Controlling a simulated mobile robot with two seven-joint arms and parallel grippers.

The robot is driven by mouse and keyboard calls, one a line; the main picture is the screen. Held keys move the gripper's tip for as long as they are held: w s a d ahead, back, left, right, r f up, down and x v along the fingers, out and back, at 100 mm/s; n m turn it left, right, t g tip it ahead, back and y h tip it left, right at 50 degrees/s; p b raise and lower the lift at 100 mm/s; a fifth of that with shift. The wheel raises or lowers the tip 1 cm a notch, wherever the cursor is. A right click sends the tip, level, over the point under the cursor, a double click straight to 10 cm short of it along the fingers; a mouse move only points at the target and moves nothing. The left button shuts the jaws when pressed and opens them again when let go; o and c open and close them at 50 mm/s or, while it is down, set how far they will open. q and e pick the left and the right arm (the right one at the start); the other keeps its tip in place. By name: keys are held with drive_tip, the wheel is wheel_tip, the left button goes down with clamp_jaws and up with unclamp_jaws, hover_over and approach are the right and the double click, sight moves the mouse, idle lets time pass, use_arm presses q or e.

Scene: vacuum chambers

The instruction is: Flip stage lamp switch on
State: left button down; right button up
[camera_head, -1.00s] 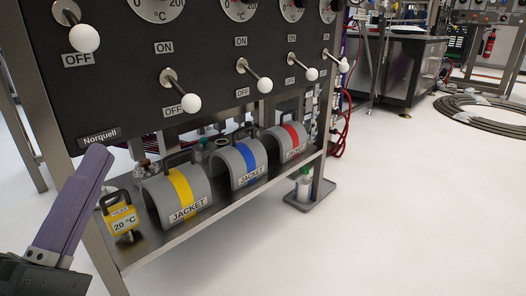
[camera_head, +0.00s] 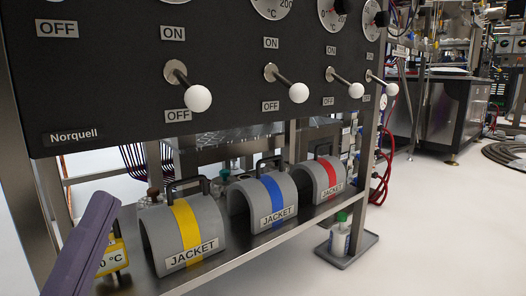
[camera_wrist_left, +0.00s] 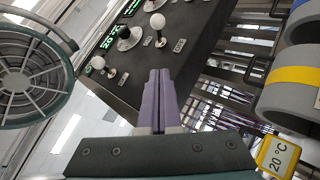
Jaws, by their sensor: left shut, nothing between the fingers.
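A black panel (camera_head: 110,100) marked "Norquell" carries a row of toggle levers with white ball knobs, including one at the near left (camera_head: 197,98), one in the middle (camera_head: 298,92) and one further right (camera_head: 355,90). These levers point toward their OFF labels. No stage lamp label is readable, so I cannot tell which lever it is. My left gripper (camera_head: 106,203), with purple fingers, is below the panel's lower left, apart from the levers. In the left wrist view its fingers (camera_wrist_left: 160,76) are shut and empty, with white-knobbed levers (camera_wrist_left: 157,21) beyond. My right gripper is not in view.
A metal shelf (camera_head: 235,262) under the panel holds grey jackets with yellow (camera_head: 187,225), blue (camera_head: 273,198) and red (camera_head: 328,173) bands. A yellow "20 °C" tag (camera_head: 116,258) is near my left gripper. The white floor (camera_head: 450,225) to the right is open.

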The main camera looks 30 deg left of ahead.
sight(188, 88)
use_arm(q)
drive_tip(key=p+x, duration=0.3)
drive_tip(key=x, duration=0.5)
drive_tip(key=shift+w+r, duration=0.2)
drive_tip(key=shift+r, duration=0.2)
drive_tip(key=w+r, duration=0.1)
drive_tip(key=w+d, duration=0.1)
drive_tip(key=shift+w+r+p, duration=0.35)
drive_tip(key=shift+w+p, duration=0.05)
drive_tip(key=shift+w+d+r, duration=0.2)
drive_tip(key=shift+w+d, duration=0.1)
drive_tip(key=shift+d, duration=0.2)
drive_tip(key=shift+a, duration=0.1)
